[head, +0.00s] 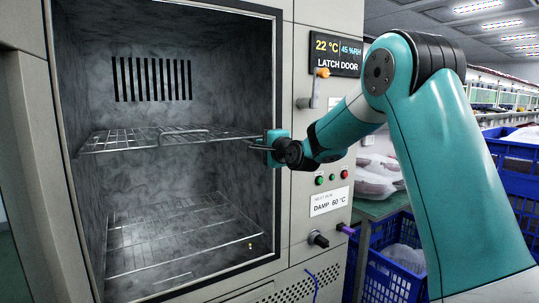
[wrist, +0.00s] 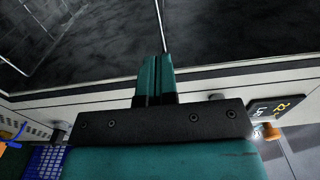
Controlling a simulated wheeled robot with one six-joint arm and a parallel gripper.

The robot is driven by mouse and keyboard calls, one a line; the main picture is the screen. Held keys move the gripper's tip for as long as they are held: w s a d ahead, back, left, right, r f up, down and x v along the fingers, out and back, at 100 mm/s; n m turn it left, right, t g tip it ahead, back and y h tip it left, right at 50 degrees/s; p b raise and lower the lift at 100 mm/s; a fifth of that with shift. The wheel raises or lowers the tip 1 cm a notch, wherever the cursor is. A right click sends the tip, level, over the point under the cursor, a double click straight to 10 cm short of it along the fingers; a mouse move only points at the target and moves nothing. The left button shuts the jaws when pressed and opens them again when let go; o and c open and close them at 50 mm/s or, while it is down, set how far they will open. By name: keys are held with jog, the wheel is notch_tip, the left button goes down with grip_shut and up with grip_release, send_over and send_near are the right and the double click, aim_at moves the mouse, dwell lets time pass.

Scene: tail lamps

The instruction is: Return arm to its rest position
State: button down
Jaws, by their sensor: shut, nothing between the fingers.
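My teal arm reaches in from the right in the head view, bent at a high elbow, with its end near the right edge of the open test chamber (head: 225,190). My gripper (head: 268,142) is at the height of the upper wire rack (head: 165,137), in front of the opening's right side. I cannot tell if it touches the rack's end. In the wrist view the teal fingers of my gripper (wrist: 155,68) are together with nothing between them. They point at the dark chamber interior (wrist: 230,30).
A lower wire rack (head: 180,235) is in the chamber. The right panel carries a display (head: 335,53) reading "LATCH DOOR", an orange-tipped handle (head: 321,73), buttons, a "DAMP 60 °C" label (head: 330,202) and a black knob (head: 318,239). Blue crates (head: 393,265) stand at the right.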

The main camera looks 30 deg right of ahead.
jog(key=s+a+f+n+g+y, duration=0.35)
jog(key=s+a+n, duration=0.25)
jog(key=s+a, duration=0.35)
jog(key=s+a+f+n+g+y, duration=0.2)
jog(key=s+a+n+g, duration=0.35)
jog(key=s+a, duration=0.35)
jog(key=s+a+f+n+g, duration=0.2)
jog(key=s+n+g, duration=0.1)
jog(key=s, duration=0.5)
jog(key=s+a+f+n+g+h, duration=0.1)
jog(key=s+a+f+n+g, duration=0.1)
jog(key=s+n, duration=0.4)
jog(key=s+a+f+n+g+p, duration=0.1)
jog(key=s+n+g, duration=0.3)
jog(key=s, duration=0.6)
jog(key=shift+s+a+f, duration=0.35)
jog(key=shift+a+f, duration=0.3)
jog(key=shift+f, duration=0.15)
jog(key=shift+n, duration=0.25)
